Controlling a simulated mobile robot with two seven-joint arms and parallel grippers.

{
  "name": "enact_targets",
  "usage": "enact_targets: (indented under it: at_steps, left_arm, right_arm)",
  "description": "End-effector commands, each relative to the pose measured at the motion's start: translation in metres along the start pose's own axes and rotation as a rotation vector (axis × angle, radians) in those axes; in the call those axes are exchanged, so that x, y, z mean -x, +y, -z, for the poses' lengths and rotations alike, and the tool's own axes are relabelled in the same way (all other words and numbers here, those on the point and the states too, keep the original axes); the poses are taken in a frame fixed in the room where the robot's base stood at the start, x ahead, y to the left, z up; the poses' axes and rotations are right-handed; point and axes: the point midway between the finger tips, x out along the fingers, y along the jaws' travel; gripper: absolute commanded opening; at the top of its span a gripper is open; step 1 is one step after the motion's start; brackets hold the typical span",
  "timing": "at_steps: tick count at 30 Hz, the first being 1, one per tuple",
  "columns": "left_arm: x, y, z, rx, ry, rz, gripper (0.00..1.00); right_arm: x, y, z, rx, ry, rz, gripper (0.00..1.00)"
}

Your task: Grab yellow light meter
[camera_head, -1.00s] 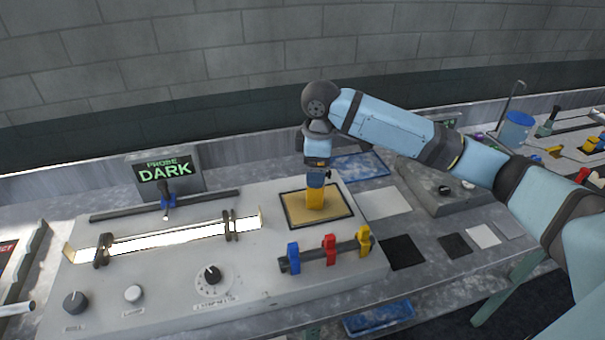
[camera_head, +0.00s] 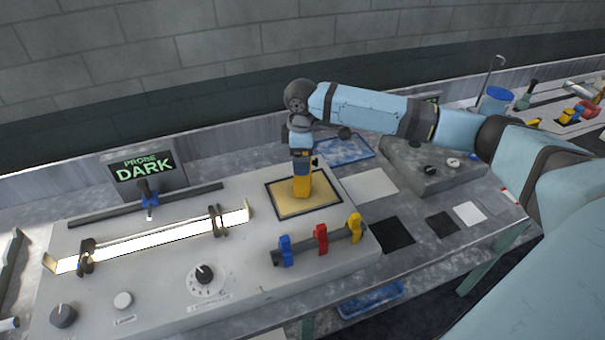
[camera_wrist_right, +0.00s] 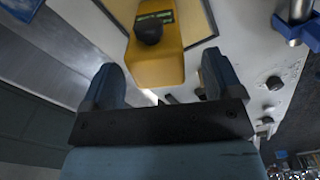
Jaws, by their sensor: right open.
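The yellow light meter (camera_head: 302,185) stands on the framed tan pad (camera_head: 322,205) on the grey bench unit. In the right wrist view the meter (camera_wrist_right: 157,62) has a black knob and a small green display. My right gripper (camera_head: 302,158) is above the meter in the head view. In the right wrist view my right gripper (camera_wrist_right: 162,80) is open, with its two blue fingers apart and the meter's near end just beyond and between their tips. Nothing is gripped. My left gripper is not in view.
A rail with blue, red and yellow clips (camera_head: 320,240) stands just in front of the pad. A glowing tube (camera_head: 155,238) and a dark PROBE DARK screen (camera_head: 143,170) are to the left. A sloped grey box (camera_head: 430,165) stands to the right.

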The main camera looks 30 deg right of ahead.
Motion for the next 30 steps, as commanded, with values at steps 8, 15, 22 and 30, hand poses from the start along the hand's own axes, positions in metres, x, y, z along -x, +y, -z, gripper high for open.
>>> enact_targets:
  at_steps: [8,15,22,30]
  left_arm:
    - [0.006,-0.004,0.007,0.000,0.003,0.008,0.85]
    - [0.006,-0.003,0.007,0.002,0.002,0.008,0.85]
    - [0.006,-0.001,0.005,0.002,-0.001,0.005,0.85]
    - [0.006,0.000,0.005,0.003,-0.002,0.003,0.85]
  right_arm:
    - [-0.037,0.002,-0.002,0.001,-0.001,0.001,0.85]
    - [-0.040,0.002,-0.002,0.001,-0.001,0.000,0.85]
    - [-0.040,0.002,-0.002,0.001,-0.001,0.000,0.39]
    - [-0.039,0.002,-0.002,0.000,-0.001,0.000,0.23]
